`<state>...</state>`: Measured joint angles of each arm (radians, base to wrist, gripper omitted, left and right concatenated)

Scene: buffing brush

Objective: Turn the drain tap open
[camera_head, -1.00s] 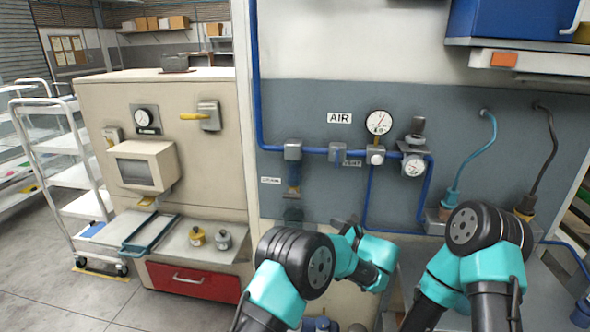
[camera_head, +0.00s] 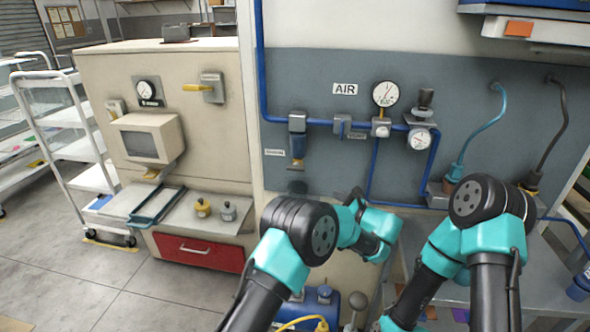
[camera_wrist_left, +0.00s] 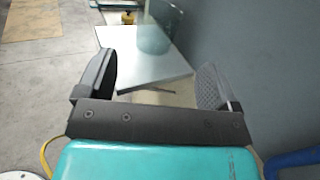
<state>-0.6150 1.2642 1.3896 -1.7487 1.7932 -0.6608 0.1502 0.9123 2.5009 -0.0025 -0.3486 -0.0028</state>
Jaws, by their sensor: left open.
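I cannot tell for certain which fitting is the drain tap. On the wall's blue air line, a blue fitting (camera_head: 297,146) hangs at the left and a small grey valve (camera_head: 342,125) sits beside it. My left gripper (camera_head: 356,198) is below the air line in the head view, small and partly hidden by my own arm. In the left wrist view my left gripper (camera_wrist_left: 155,68) is open, with nothing between its fingers. My right arm shows at the right, but its gripper does not show.
A blue tank (camera_head: 318,306) with a yellow hose stands low in front. A pressure gauge (camera_head: 385,93) and a regulator gauge (camera_head: 419,138) are on the wall. A beige cabinet (camera_head: 210,130) with a yellow lever (camera_head: 198,87) and a white cart (camera_head: 65,130) stand left.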

